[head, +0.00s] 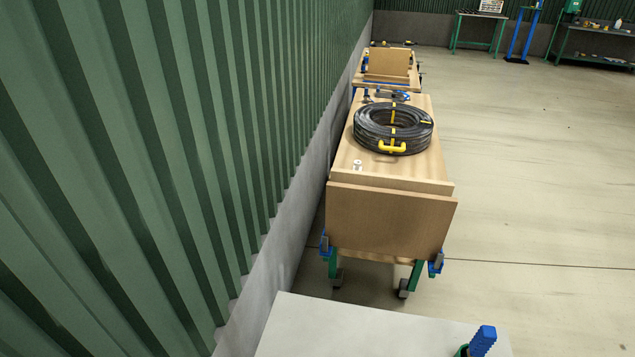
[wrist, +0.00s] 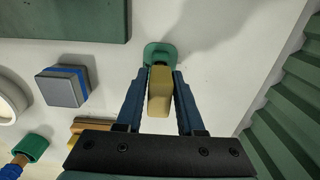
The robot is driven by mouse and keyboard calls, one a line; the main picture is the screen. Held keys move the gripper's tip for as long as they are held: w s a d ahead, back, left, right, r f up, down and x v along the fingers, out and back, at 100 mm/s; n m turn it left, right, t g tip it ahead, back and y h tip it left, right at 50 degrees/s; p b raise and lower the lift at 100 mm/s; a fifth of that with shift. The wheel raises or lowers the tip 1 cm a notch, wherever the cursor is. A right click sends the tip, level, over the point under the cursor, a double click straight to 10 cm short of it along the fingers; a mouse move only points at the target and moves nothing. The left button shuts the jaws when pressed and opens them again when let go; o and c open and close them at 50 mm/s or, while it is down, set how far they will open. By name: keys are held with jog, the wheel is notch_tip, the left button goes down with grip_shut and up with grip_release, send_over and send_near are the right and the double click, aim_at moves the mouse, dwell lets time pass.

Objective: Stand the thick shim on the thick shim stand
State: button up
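In the wrist view a tan block, which I take for the thick shim (wrist: 159,95), lies between the fingers of my gripper (wrist: 164,78). The fingers look closed on its two sides, near their tips. A small green piece (wrist: 156,50), which looks like the thick shim stand, shows just beyond the block's far end on the pale tabletop. The block hides part of it, so I cannot tell whether the two touch. Neither shim nor gripper shows in the head view.
Left in the wrist view are a grey-blue block (wrist: 64,87), a green slab (wrist: 65,18), a white ring (wrist: 10,100) and a green cup (wrist: 31,147). The pale table (head: 370,330) shows in the head view. Beyond it, a bench carries a hose coil (head: 375,132).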

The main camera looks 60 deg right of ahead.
jog(key=shift+o, duration=1.2)
jog(key=shift+r, duration=0.15)
